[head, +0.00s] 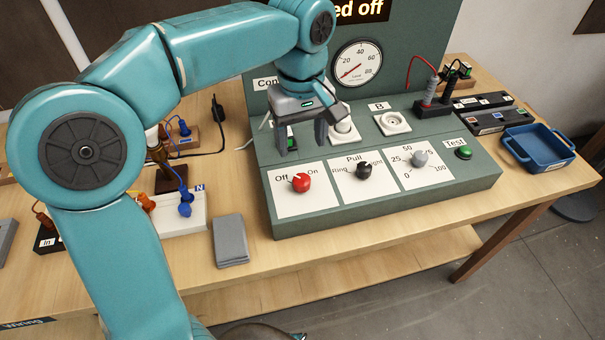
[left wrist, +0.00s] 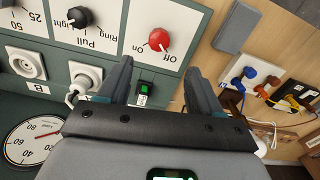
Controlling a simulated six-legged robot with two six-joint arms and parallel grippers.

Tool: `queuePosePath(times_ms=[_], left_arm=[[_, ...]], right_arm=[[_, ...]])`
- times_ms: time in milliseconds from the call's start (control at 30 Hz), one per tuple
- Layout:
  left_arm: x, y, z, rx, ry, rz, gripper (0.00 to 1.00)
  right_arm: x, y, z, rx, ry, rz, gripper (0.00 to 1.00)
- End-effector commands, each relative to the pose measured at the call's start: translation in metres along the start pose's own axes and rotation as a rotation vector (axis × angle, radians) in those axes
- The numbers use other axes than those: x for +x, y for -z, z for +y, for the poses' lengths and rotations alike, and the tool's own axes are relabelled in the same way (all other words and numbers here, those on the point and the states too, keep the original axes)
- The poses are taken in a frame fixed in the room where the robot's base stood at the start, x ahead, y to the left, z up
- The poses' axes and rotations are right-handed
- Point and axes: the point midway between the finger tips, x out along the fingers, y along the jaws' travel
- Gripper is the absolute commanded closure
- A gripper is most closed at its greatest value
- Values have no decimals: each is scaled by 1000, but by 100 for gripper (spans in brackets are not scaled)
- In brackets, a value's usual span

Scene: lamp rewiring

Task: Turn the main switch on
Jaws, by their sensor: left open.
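The red knob (head: 301,183) sits on a white plate marked Off and On, at the left of the green-grey console's sloping front. Its white mark points toward Off. The red knob also shows in the left wrist view (left wrist: 159,40), just beyond the fingertips. My left gripper (head: 303,144) is open and empty, above the console behind the knob, and apart from it. In the left wrist view its two fingers (left wrist: 159,70) are spread. A small lit green switch (left wrist: 145,88) shows between them. My right gripper is not in view.
A grey block (head: 230,240) and wired parts lie left; a blue tray (head: 538,146) stands right.

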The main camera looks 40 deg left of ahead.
Motion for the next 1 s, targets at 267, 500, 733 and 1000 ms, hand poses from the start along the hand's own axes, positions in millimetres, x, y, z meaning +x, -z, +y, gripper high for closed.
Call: queuePosePath(times_ms=[267,500,733,1000], left_arm=[[68,0,0,1,5,-2,35],[103,2,2,0,2,-1,35],[111,4,3,0,-1,0,35],[110,3,3,0,-1,0,71]], right_arm=[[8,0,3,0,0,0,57],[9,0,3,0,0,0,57],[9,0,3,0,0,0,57],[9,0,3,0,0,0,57]])
